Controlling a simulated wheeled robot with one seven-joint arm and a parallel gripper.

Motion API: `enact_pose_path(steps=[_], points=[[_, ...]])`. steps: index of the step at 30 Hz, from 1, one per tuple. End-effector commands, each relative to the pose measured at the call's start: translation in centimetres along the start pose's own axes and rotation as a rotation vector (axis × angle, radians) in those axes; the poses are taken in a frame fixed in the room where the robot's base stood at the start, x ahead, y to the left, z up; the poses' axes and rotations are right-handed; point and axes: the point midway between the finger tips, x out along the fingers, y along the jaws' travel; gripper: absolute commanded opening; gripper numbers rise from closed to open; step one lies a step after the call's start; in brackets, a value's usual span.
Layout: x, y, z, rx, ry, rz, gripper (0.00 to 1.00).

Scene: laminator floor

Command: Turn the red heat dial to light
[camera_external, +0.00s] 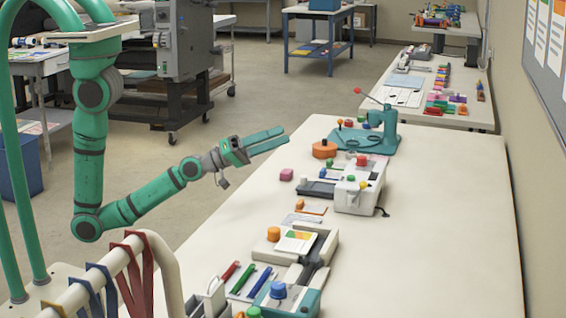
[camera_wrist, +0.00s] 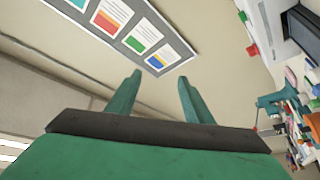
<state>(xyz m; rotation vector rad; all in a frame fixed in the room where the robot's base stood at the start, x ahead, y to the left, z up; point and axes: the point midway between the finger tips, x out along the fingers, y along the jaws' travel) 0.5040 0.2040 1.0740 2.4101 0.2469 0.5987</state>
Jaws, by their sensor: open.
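A white boxy machine (camera_external: 344,203) with coloured knobs stands mid-table in the external view. A red knob (camera_external: 361,160), which looks like the heat dial, sits on its top toward the back. A green knob (camera_external: 351,178) and a yellow knob (camera_external: 364,185) are nearer the front. The dial's pointer and markings are too small to read. My gripper (camera_external: 286,136) is open and empty, raised up and to the left of the machine, clear of it. In the wrist view, my gripper's two fingers (camera_wrist: 160,77) are spread with nothing between them.
A teal press (camera_external: 388,135) with a red-tipped lever stands behind the machine, beside an orange round item (camera_external: 325,149). A grey tray device (camera_external: 323,243) and a blue-knobbed device (camera_external: 289,300) stand nearer. The table's right side is clear.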

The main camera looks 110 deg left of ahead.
Motion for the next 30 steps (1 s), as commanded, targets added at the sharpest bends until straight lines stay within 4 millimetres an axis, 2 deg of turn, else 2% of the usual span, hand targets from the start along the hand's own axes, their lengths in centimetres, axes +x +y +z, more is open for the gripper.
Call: enact_pose_path(steps=[1,8,14,15,17,21,24,30], points=[[1.7,-0.7,-1.6,0.004,0.034,-0.002,0.47],[8.0,-4.1,-8.3,0.174,0.146,-0.022,0.47],[12.6,-6.9,-16.3,0.410,0.236,-0.046,0.47],[13.4,-7.4,-18.1,0.462,0.253,-0.051,0.47],[14.5,-8.0,-21.0,0.540,0.279,-0.059,0.47],[16.4,-9.1,-28.1,0.731,0.332,-0.080,0.47],[17.3,-9.5,-32.6,0.860,0.358,-0.094,0.47],[18.4,-9.7,-38.6,1.045,0.377,-0.116,0.47]])
